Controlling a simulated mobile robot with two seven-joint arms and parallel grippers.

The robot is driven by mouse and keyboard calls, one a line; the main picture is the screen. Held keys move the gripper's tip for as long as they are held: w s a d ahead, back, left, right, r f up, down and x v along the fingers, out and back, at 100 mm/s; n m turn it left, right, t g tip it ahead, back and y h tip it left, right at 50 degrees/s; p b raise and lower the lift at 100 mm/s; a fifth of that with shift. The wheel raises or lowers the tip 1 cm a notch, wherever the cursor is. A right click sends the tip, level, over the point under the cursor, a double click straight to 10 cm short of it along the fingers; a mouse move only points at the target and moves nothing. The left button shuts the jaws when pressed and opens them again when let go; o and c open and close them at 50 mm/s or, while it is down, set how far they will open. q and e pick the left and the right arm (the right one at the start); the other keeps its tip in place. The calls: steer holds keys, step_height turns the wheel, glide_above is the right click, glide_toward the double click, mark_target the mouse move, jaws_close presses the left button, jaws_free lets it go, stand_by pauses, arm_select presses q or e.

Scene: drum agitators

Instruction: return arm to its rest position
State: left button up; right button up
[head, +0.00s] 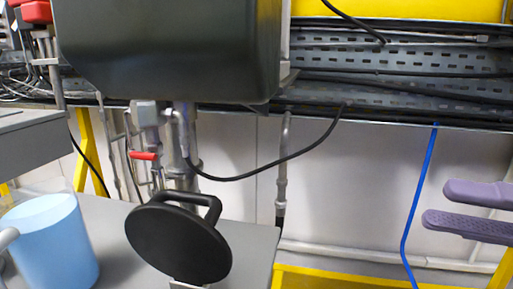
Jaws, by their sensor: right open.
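My right gripper (438,203) shows at the right edge, with two purple fingers pointing left. The fingers are apart with nothing between them, so it is open and empty. It appears in front of the pale wall panels, clear of the equipment. The rest of the right arm is outside the view. My left gripper is not in view.
A black disc with a handle (180,244) stands at the lower middle by a grey surface (250,240). A clear container of blue liquid (50,242) is at the lower left. A dark tank (168,50) hangs above pipes with a red valve lever (143,156). A blue cable (418,195) hangs left of my right gripper. Yellow framing (340,278) runs below.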

steer(key=w+r+m+t+h+p, duration=0.75)
steer(key=m+t+h, duration=0.35)
steer(key=m, duration=0.7)
steer(key=s+a+f+m+g+h+p, duration=0.1)
steer(key=s+m+g+h+p, duration=0.2)
steer(key=s+m+g+p, duration=0.6)
steer(key=s+a+f+m+g+h+p, duration=0.25)
steer(key=s+m+g+p, duration=0.2)
steer(key=s+m, duration=0.65)
arm_select(q)
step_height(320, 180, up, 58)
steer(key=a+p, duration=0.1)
steer(key=p, duration=3.5)
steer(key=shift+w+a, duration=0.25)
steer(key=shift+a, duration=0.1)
arm_select(e)
step_height(320, 180, up, 38)
steer(key=s+d+n, duration=0.1)
steer(key=s+n, duration=0.1)
steer(key=n, duration=0.1)
steer(key=shift+f+g, duration=0.15)
steer(key=shift+g, duration=0.2)
